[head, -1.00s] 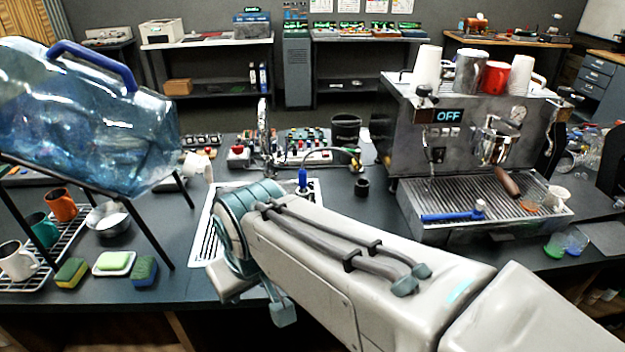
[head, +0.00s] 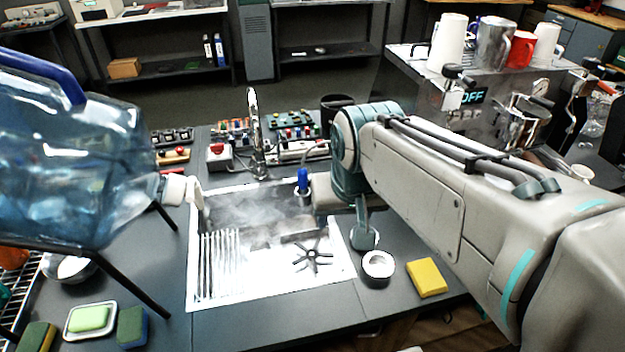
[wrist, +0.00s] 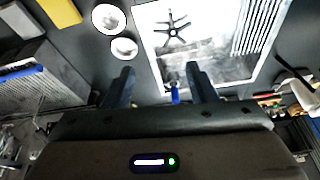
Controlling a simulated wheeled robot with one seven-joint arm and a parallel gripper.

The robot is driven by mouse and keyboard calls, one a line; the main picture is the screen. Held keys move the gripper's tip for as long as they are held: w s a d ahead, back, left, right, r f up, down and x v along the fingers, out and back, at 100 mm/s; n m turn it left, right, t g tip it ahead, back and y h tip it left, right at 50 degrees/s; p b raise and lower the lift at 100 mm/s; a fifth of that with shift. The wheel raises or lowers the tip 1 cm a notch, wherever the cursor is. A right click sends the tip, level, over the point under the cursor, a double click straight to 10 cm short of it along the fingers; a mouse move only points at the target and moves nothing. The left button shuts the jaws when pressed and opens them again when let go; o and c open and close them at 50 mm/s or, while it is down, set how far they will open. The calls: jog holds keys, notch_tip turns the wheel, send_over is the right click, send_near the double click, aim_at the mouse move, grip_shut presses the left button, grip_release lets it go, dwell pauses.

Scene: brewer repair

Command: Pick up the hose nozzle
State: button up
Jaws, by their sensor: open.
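The hose nozzle is blue and stands upright at the back right corner of the sink (head: 215,292); I take the blue piece (head: 303,180) there as the nozzle. In the wrist view the blue nozzle (wrist: 175,95) shows between the two dark fingers of my gripper (wrist: 160,70), nearer the right finger. The fingers are apart with nothing gripped. I cannot tell how far the nozzle is from them. In the head view my arm reaches in from the right and my gripper is close to the nozzle's right side, its fingers not clearly visible.
A chrome faucet (head: 256,135) rises behind the sink. A large blue water jug (head: 75,165) on a stand is at left. The espresso machine (head: 440,115) is at right. A yellow sponge (head: 426,277) and a small white-rimmed cup (head: 378,265) are right of the sink.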

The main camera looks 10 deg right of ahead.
jog(key=w+r+m+g+b, duration=0.1)
jog(key=w+m+b, duration=0.3)
jog(key=w, duration=0.8)
jog(key=m+g+b, duration=0.3)
jog(key=m+b, duration=0.2)
jog(key=m, duration=0.7)
send_over(303, 179)
jog(key=w, duration=0.2)
jog(key=f, duration=1)
jog(key=shift+s+d+f, duration=0.15)
jog(key=shift+s+f, duration=0.05)
jog(key=shift+s, duration=0.05)
jog(key=shift+w+f, duration=0.15)
jog(key=shift+f, duration=0.2)
notch_tip(303, 179, down, 6)
jog(key=shift+f+b, duration=0.25)
jog(key=shift+b, duration=0.1)
jog(key=shift+s+f, duration=0.2)
jog(key=shift+f, duration=2.4)
grip_shut()
